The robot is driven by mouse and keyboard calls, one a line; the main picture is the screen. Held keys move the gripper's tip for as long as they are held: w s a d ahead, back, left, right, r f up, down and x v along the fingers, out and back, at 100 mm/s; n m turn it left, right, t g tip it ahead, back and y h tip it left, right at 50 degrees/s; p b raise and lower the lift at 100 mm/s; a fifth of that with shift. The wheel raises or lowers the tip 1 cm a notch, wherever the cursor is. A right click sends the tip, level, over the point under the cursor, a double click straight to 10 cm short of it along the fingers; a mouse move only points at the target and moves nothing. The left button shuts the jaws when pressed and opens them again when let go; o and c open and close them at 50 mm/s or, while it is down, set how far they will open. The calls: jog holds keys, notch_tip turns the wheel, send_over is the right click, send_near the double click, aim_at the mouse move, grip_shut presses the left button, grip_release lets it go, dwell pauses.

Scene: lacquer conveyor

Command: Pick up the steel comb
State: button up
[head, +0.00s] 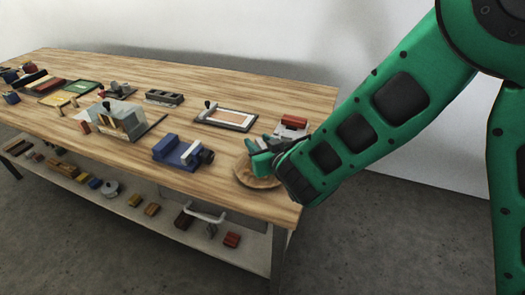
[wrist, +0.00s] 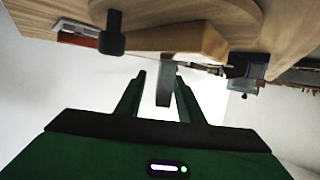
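My gripper (head: 258,150) is at the near right part of the table, over a round wooden board (head: 262,182). In the wrist view my gripper (wrist: 160,76) has its two fingers apart. A narrow grey metal-looking piece (wrist: 165,82), perhaps the steel comb, shows between the fingers, with a gap on the left and little or none visible on the right. It adjoins a wooden block (wrist: 185,42) beside the round board (wrist: 215,10). I cannot tell whether a finger touches it. In the head view my gripper hides this spot, and I cannot make out a comb.
A blue vise-like tool (head: 180,152) stands left of my gripper. A red-topped grey block (head: 292,127) is close behind it. A framed panel (head: 226,117) lies farther back. A black knob (wrist: 111,35) is near the fingers. The lower shelf (head: 150,220) holds several small blocks.

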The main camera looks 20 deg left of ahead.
jog(key=shift+x, duration=0.8)
jog(key=shift+s, duration=0.1)
jog(key=shift+c, duration=0.4)
grip_shut()
jog(key=shift+r, duration=0.1)
